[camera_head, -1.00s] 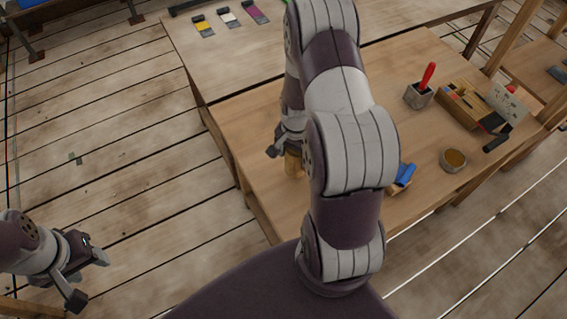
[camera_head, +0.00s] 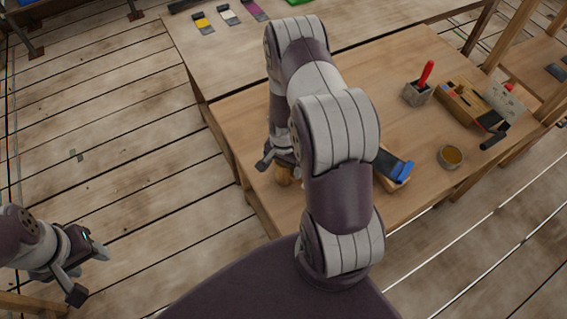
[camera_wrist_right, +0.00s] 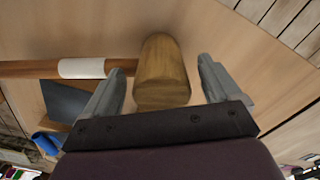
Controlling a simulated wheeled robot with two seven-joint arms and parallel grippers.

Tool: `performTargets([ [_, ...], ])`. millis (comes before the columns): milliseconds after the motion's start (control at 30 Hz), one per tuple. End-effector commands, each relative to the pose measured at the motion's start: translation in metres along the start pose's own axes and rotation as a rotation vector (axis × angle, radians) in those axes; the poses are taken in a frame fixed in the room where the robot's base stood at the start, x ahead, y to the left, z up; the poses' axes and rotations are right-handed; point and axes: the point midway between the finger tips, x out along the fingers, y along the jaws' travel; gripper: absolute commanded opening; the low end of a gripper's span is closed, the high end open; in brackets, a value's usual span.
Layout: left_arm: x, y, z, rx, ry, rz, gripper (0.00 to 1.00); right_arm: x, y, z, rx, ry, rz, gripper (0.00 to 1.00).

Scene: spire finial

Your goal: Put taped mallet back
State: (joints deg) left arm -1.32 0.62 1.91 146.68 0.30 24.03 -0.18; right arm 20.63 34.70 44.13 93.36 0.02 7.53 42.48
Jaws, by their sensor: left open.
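The mallet's rounded wooden head (camera_wrist_right: 162,75) shows in the right wrist view, with its brown handle running left and a white tape band (camera_wrist_right: 82,68) around it. My right gripper (camera_wrist_right: 160,85) is open, its fingers on either side of the head; the right finger stands clearly apart from it. In the head view the head (camera_head: 283,174) shows below my right gripper (camera_head: 277,162), and my arm hides the handle. My left gripper (camera_head: 90,272) is open and empty, low at the left, away from the table.
On the wooden table (camera_head: 235,115) are a blue-and-dark tool (camera_head: 402,170), a jar (camera_head: 452,157), a grey pot with a red-handled tool (camera_head: 418,93) and a wooden toolbox (camera_head: 462,102). Colour swatches (camera_head: 203,22) lie on the far table. The table's left edge is near the mallet.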

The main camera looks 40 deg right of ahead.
Motion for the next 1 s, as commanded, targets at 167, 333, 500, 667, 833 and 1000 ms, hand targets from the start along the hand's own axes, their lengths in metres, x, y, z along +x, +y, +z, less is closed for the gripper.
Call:
performTargets([
  [167, 0.0, 0.0, 0.0, 0.0, 0.0, 0.0, 0.51, 0.0, 0.0, 0.0, 0.0, 0.0, 0.0, 0.9],
  [333, -0.005, 0.0, -0.001, 0.0, 0.0, 0.0, 0.51, -0.006, 0.0, 0.0, 0.0, 0.0, 0.0, 0.9],
  [500, 0.006, 0.0, 0.001, 0.0, 0.0, 0.0, 0.51, -0.029, -0.001, -0.001, 0.0, 0.004, -0.004, 0.9],
  [667, 0.014, 0.0, 0.002, 0.0, 0.0, 0.0, 0.51, -0.067, -0.001, -0.001, 0.0, 0.005, -0.004, 0.9],
  [833, 0.019, 0.0, 0.002, 0.0, 0.0, 0.0, 0.51, -0.1, 0.0, -0.001, 0.0, 0.003, -0.003, 0.9],
  [1000, 0.022, 0.0, 0.003, 0.0, 0.0, 0.0, 0.51, -0.119, 0.0, 0.0, -0.001, 0.001, -0.001, 0.9],
])
